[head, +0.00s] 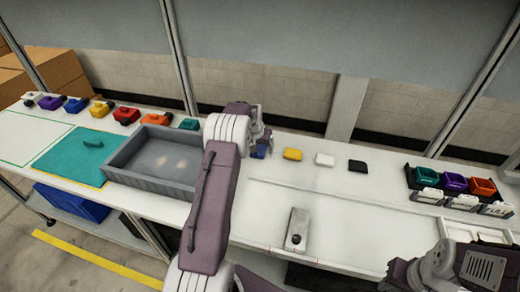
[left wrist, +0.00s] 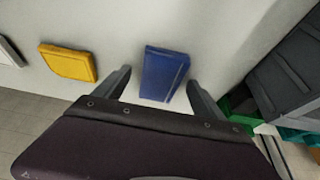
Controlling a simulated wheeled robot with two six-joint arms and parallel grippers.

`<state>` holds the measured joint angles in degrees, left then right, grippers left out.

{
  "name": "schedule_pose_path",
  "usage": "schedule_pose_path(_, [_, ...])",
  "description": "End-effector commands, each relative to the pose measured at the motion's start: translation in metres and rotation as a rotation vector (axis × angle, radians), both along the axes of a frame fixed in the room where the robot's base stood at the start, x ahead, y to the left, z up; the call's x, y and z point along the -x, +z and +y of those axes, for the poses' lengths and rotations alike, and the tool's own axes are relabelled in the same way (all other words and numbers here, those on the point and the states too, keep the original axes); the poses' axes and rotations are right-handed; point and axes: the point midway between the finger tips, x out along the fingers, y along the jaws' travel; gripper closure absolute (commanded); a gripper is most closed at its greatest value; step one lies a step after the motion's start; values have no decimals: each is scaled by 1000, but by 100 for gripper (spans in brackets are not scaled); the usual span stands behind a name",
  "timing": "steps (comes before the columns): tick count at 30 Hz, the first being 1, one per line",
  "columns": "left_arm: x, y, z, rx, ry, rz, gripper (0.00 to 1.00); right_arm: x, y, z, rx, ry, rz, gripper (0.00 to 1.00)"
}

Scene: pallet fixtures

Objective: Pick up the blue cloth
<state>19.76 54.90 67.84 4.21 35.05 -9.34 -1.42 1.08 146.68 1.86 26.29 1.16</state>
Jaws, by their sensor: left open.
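The blue cloth (left wrist: 163,73) is a folded flat rectangle on the white table. In the left wrist view it lies between the two spread fingers of my left gripper (left wrist: 158,82), which is open. I see a gap on each side of the cloth. In the head view my left gripper (head: 258,134) hangs over the blue cloth (head: 260,153), which is partly hidden by the gripper. My right arm shows at the lower right of the head view, where its jaws are not clear.
Yellow (head: 292,154), white (head: 325,160) and black (head: 358,166) cloths lie right of the blue one. A grey tray (head: 150,181) stands left. A black rack (head: 412,177) with coloured bins is at right. The table's middle holds a small grey device (head: 297,228).

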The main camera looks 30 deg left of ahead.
Motion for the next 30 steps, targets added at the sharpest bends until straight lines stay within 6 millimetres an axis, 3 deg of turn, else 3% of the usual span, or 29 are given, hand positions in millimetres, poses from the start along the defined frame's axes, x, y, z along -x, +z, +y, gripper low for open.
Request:
schedule_pose_path(6, [-1,-2,0,0,0,-2,20,0,0,0,0,0,0,64])
schedule_pose_path(8, [-1,-1,0,0,0,-2,34,0,0,0,0,0,0,64])
schedule_pose_path(13, [-1,-1,0,0,0,-2,81,0,0,0,0,0,0,64])
schedule_pose_path(15, [-1,-1,0,0,0,-2,92,0,0,0,0,0,0,64])
schedule_pose_path(23, [-1,3,1,-1,0,-3,92,0,0,0,0,0,0,64])
schedule_pose_path(30, [-2,40,1,-2,1,-6,92,0,-1,0,0,0,0,64])
